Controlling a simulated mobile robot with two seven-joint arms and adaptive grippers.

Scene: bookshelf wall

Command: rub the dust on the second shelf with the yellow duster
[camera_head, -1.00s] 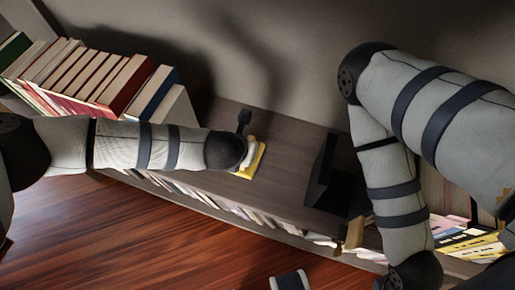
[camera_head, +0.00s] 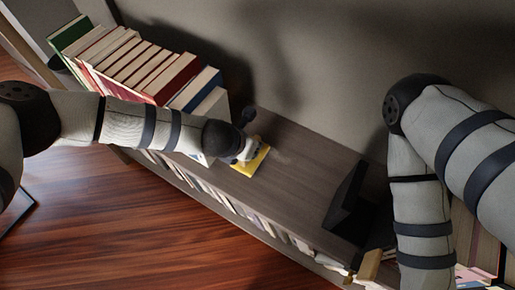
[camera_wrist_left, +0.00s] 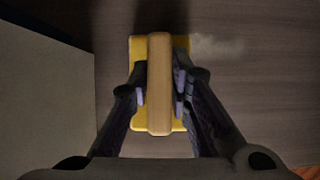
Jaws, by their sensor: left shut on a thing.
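The yellow duster (camera_head: 251,163) lies on the brown top surface of the low bookshelf (camera_head: 300,172), near the row of books. In the left wrist view its yellow pad (camera_wrist_left: 139,60) sits under a tan wooden handle (camera_wrist_left: 159,85). My left gripper (camera_wrist_left: 159,98) is shut on this handle, one finger on each side. It also shows in the head view (camera_head: 240,150), partly hidden by its own wrist. A pale dust smear (camera_wrist_left: 217,46) lies just right of the pad's far end.
A row of upright books (camera_head: 150,65) stands left of the duster; a pale book side (camera_wrist_left: 45,95) is close on the left in the wrist view. A black angular object (camera_head: 345,200) stands on the shelf to the right. Bare surface lies between.

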